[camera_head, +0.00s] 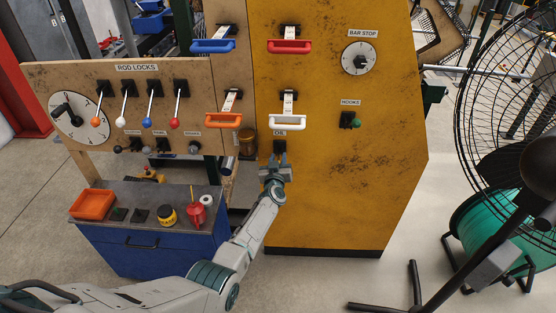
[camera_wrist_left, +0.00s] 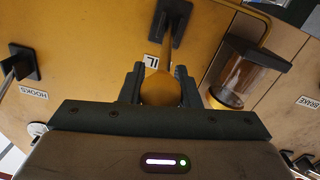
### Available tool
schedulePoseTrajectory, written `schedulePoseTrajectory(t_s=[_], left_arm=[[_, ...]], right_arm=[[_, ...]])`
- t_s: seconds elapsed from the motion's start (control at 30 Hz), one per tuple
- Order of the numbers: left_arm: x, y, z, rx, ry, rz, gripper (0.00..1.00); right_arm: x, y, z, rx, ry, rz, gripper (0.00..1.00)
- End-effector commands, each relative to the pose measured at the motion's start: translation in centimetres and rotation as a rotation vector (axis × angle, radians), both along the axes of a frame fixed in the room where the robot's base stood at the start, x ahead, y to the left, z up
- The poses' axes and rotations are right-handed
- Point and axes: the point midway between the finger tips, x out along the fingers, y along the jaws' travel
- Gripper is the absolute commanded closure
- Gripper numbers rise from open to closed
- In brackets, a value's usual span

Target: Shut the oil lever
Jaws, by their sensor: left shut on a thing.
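The oil lever (camera_wrist_left: 160,88) has a yellowish rounded knob on a thin shaft. The shaft runs from a black mounting plate (camera_wrist_left: 175,12) on the yellow panel, beside a partly covered label. In the head view that plate (camera_head: 280,146) sits just under the OIL sign, and the knob is hidden by my gripper. My left gripper (camera_head: 277,163) reaches up from below and is shut on the knob. In the wrist view the left gripper's fingers (camera_wrist_left: 160,86) stand on both sides of the knob. My right gripper is not in view.
An amber jar (camera_wrist_left: 240,78) is close beside the gripper. A white handle (camera_head: 288,109) and an orange handle (camera_head: 223,121) are above. The green-knobbed hooks lever (camera_head: 351,121) is to the right. A blue cabinet (camera_head: 165,250) stands at lower left, a black fan (camera_head: 505,80) at far right.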

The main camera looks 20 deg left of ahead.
Motion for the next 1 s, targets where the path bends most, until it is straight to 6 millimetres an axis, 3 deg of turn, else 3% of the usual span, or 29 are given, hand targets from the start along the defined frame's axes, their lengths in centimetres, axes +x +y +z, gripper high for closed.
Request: schedulePoseTrajectory(t_s=[0.37, 0.4, 0.5, 0.83, 1.0], left_arm=[[0.2, 0.1, 0.5, 0.002, -0.007, 0.001, 1.0], [0.2, 0.1, 0.4, 0.002, -0.007, 0.001, 0.65], [0.1, 0.1, 0.3, 0.001, -0.005, 0.001, 0.51], [-0.3, -0.1, 0.2, 0.0, -0.001, 0.0, 0.51], [-2.1, -0.5, 0.3, 0.0, 0.0, 0.0, 0.51]], right_arm=[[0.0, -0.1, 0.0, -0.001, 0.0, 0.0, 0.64], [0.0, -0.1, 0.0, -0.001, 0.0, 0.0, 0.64], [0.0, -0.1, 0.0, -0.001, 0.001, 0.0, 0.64], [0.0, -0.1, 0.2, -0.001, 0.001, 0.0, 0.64], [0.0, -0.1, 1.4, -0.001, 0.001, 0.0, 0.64]])
